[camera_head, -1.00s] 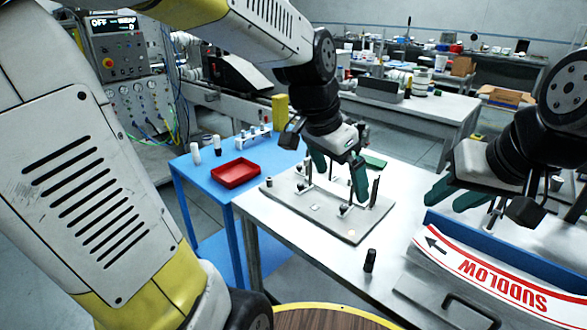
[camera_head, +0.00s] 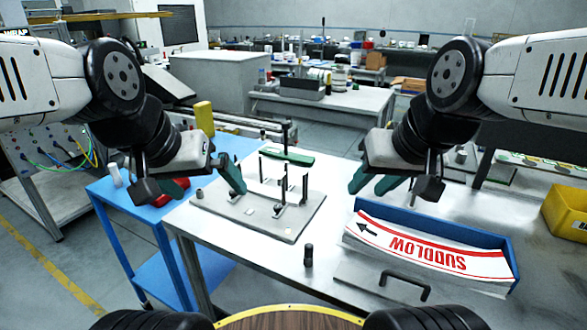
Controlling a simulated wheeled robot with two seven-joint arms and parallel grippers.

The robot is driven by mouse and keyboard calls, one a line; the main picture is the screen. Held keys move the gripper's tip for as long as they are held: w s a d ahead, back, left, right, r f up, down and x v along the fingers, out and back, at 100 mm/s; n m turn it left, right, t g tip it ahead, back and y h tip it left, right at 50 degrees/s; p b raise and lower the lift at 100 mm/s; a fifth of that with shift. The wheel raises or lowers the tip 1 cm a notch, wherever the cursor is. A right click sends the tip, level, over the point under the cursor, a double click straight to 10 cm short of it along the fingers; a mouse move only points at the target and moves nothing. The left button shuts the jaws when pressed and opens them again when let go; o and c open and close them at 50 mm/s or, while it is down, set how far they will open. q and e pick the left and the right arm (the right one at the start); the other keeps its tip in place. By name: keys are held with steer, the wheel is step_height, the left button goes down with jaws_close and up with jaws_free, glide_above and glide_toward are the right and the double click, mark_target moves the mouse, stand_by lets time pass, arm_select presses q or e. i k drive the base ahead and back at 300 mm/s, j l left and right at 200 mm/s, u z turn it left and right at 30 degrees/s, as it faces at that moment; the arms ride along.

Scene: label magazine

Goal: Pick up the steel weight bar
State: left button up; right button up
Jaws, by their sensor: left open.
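A flat steel piece with a dark handle (camera_head: 405,284), which looks like the steel weight bar, lies at the table's front edge, in front of the label magazine. My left gripper (camera_head: 235,182) is open over the left part of the fixture plate, well away from the bar. One green finger shows clearly; the other is mostly hidden. My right gripper (camera_head: 368,185) is behind the magazine's left end, its two green fingers apart, with nothing seen between them. It is above and behind the bar.
The fixture plate (camera_head: 222,207) with upright posts stands at the left of the table. A small black cylinder (camera_head: 308,255) stands near the front edge. A red tray (camera_head: 172,190) sits on the blue side table (camera_head: 118,200). A yellow bin (camera_head: 567,212) is at the far right.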

mark_target(380, 285)
steer(key=l+z, duration=0.2)
steer(key=z, duration=0.25)
steer(key=k+l+z, duration=0.1)
steer(key=z, duration=0.35)
steer(key=i+l, duration=0.05)
steer(key=l, duration=0.05)
